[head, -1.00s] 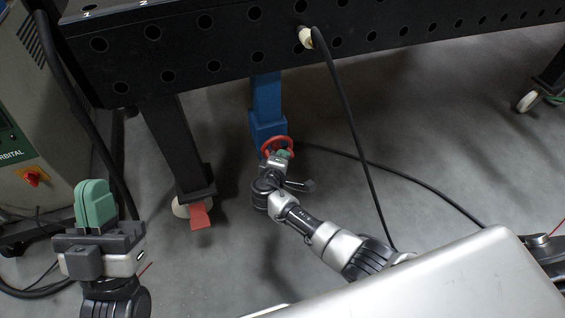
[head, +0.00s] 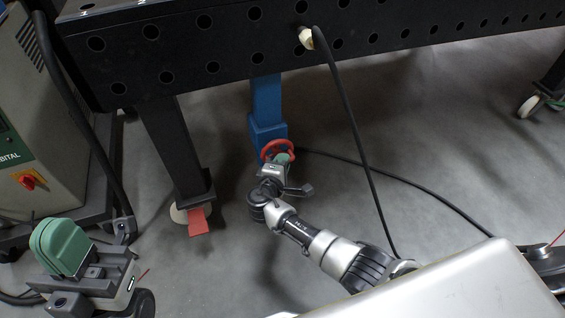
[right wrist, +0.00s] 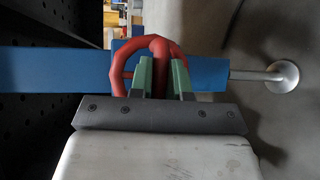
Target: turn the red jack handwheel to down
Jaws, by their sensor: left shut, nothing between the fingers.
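The red jack handwheel (head: 277,146) is on the blue jack post (head: 267,105) under the black table. My right gripper (head: 281,158) reaches it from below in the head view. In the right wrist view the red handwheel (right wrist: 156,44) shows as a ring in front of the blue post (right wrist: 60,70). The green fingers of my right gripper (right wrist: 162,80) stand on either side of its rim, with red filling the gap between them. My left gripper (head: 60,247) is at the lower left of the head view, its green fingers together and empty, far from the handwheel.
The black perforated table (head: 180,66) spans the top, with a leg (head: 180,150) left of the jack. A red foot pedal-like piece (head: 198,222) lies by the leg's caster. A black cable (head: 350,130) hangs right of the jack. A grey machine (head: 40,120) stands at left.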

